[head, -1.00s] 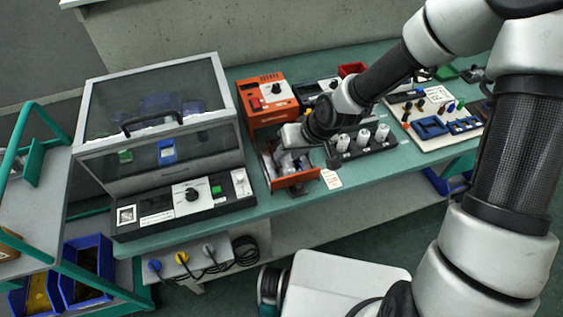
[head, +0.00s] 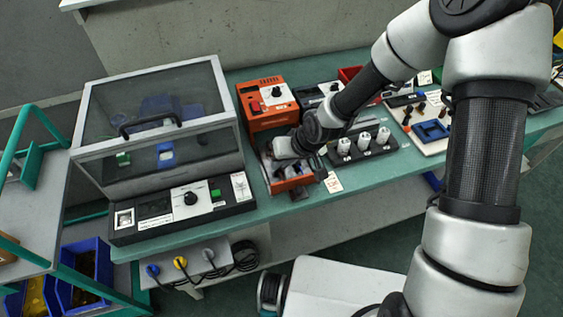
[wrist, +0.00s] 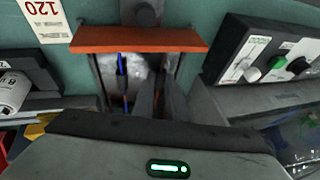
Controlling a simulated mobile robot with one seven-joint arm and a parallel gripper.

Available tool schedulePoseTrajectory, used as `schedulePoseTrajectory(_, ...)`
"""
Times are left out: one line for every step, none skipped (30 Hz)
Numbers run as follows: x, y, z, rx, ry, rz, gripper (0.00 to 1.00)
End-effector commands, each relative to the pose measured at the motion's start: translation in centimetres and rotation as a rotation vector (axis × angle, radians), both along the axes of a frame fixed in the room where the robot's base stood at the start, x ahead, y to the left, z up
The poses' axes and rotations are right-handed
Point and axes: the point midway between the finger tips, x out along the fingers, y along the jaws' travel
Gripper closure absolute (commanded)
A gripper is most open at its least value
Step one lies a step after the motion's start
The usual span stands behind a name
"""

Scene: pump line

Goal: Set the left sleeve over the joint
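In the wrist view an orange-walled tray (wrist: 140,40) holds a blue lead and an orange one. A short dark sleeve (wrist: 121,64) sits around the blue lead, left of my fingers. I cannot tell where the joint is, and no second sleeve shows clearly. My gripper (wrist: 162,88) reaches down into the tray, its two dark fingers close together. Whether anything is between them does not show. In the head view my gripper (head: 284,148) is over the orange tray (head: 296,182) and hides most of its inside.
An orange unit (head: 268,103) stands behind the tray. A dark rack with white pieces (head: 363,145) is on its right. A clear-lidded case (head: 160,130) with a control panel is on its left. A card marked 120 (wrist: 45,18) lies beside the tray.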

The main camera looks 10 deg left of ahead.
Motion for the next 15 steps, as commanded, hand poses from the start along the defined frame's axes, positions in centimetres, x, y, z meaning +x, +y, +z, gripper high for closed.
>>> schedulePoseTrajectory(0.0, 0.0, 0.0, 0.000, 0.000, 0.000, 1.00)
schedulePoseTrajectory(0.0, 0.0, 0.0, 0.000, 0.000, 0.000, 1.00)
schedulePoseTrajectory(0.0, 0.0, 0.0, 0.000, 0.000, 0.000, 1.00)
schedulePoseTrajectory(0.1, 0.0, 0.0, 0.000, 0.000, 0.000, 1.00)
schedulePoseTrajectory(0.2, 0.1, 0.0, 0.001, -0.001, 0.000, 1.00)
schedulePoseTrajectory(0.6, 0.4, -0.1, 0.002, -0.002, -0.001, 1.00)
schedulePoseTrajectory(1.1, 0.6, -0.1, 0.002, -0.004, 0.000, 1.00)
schedulePoseTrajectory(1.5, 0.9, -0.1, 0.001, -0.003, 0.000, 1.00)
schedulePoseTrajectory(2.2, 1.4, -0.2, 0.002, -0.004, 0.000, 1.00)
schedulePoseTrajectory(2.6, 1.6, -0.2, 0.002, -0.004, 0.000, 1.00)
schedulePoseTrajectory(3.0, 1.9, -0.2, 0.003, -0.003, 0.000, 1.00)
schedulePoseTrajectory(3.5, 2.2, -0.1, 0.001, -0.003, 0.000, 1.00)
schedulePoseTrajectory(3.8, 2.4, -0.1, 0.001, -0.003, 0.000, 1.00)
schedulePoseTrajectory(4.0, 2.5, 0.0, 0.001, -0.003, 0.000, 1.00)
schedulePoseTrajectory(4.2, 2.6, 0.0, 0.001, -0.002, -0.001, 1.00)
